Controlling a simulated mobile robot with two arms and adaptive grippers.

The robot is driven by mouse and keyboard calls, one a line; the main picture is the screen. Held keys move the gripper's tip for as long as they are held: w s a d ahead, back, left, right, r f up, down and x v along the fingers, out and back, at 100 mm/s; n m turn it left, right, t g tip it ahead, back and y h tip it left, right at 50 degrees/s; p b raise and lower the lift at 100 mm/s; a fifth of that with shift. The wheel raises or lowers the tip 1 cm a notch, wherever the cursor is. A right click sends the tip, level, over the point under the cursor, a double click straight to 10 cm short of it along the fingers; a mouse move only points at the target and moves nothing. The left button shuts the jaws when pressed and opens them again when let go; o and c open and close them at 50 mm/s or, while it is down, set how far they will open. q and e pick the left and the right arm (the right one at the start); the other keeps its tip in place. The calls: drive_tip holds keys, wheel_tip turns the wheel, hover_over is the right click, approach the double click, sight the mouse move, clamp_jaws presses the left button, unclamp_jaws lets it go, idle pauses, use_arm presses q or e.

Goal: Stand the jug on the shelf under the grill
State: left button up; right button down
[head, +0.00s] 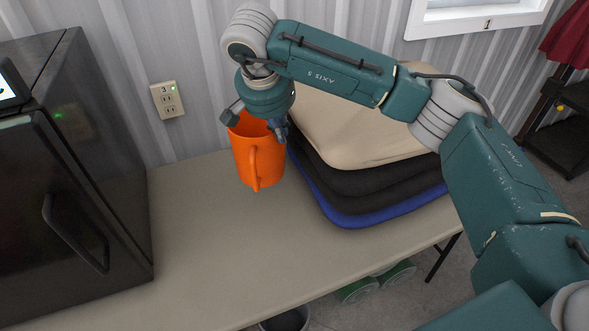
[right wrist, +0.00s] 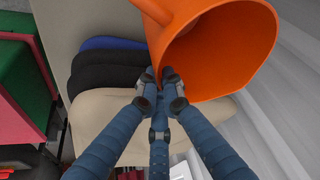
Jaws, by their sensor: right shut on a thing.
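The orange jug (head: 256,160) appears upright at the back of the table, with its handle toward me. My right gripper (head: 259,122) reaches down over its rim and is shut on it. In the right wrist view the fingers (right wrist: 160,84) meet at the rim of the jug (right wrist: 215,55), whose open mouth shows. I cannot tell whether the jug's base touches the table. A black stand with a low shelf (head: 565,150) is partly in view at the far right, below a red cloth; I cannot tell whether it is the grill. My left gripper is out of view.
The beige table (head: 210,240) is bare in front of the jug. Stacked cushions (head: 350,160) lie close to the jug's right. A black appliance (head: 75,180) stands at the left. Green cylinders (head: 375,282) are on the floor below. The corrugated wall is close behind.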

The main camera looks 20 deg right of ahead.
wheel_tip(320, 180, down, 14)
drive_tip(key=p, duration=0.2)
drive_tip(key=shift+w+f, duration=0.15)
drive_tip(key=shift+w, duration=0.05)
drive_tip(key=c, duration=2.4)
unclamp_jaws()
drive_tip(key=shift+f, duration=0.1)
drive_tip(key=o, duration=0.5)
drive_tip(key=shift+c, duration=0.2)
